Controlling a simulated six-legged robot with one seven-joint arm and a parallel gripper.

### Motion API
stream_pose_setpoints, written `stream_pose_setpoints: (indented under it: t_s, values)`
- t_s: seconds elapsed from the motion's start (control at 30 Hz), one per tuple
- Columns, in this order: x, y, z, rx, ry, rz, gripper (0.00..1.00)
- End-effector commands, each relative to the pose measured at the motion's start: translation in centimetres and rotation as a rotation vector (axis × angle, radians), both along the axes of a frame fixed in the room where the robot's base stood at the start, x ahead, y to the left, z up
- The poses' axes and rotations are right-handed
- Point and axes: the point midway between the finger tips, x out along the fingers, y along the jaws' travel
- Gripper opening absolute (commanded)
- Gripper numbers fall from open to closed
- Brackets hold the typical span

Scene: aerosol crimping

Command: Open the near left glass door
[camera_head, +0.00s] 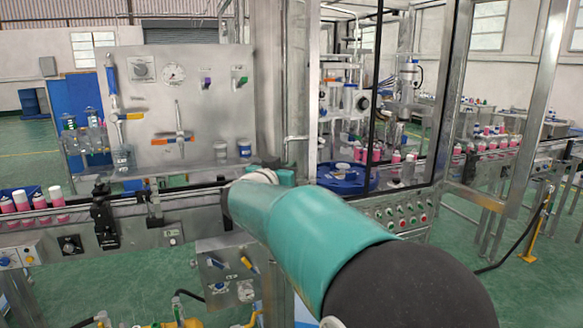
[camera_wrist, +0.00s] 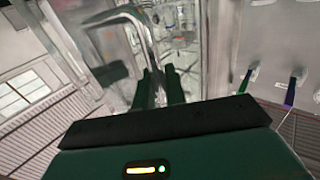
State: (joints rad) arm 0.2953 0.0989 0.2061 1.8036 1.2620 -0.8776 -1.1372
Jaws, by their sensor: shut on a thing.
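The near left glass door shows in the head view as a clear pane with a metal edge post (camera_head: 313,85), left of the enclosure's interior. Its slim metal handle (camera_head: 297,139) stands out on the left side of that post. In the wrist view the handle (camera_wrist: 152,45) is a bent bright bar running down to my fingers. My gripper (camera_wrist: 160,75) is shut on the handle, its two dark green fingers either side of the bar. In the head view my arm hides most of the gripper and the lower part of the handle. I cannot tell whether the door stands ajar.
A blue round table (camera_head: 345,187) and machine heads stand behind the glass. A conveyor with pink cans (camera_head: 37,203) runs at the left. A grey panel (camera_head: 215,75) with a gauge and valves stands left of the enclosure. Control buttons (camera_head: 400,214) lie to the right.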

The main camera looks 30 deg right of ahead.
Motion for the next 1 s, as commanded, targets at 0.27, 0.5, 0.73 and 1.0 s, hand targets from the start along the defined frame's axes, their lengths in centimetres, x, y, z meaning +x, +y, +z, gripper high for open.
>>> stream_pose_setpoints:
  t_s: [0.27,0.5,0.73,1.0]
  values:
    - [0.16,0.22,0.12,-0.001,-0.002,-0.008,0.00]
    - [0.13,0.20,0.13,-0.001,-0.002,-0.008,0.00]
    - [0.12,0.26,0.09,0.000,-0.001,-0.009,0.30]
    - [-0.31,0.95,0.05,-0.001,-0.001,-0.007,0.30]
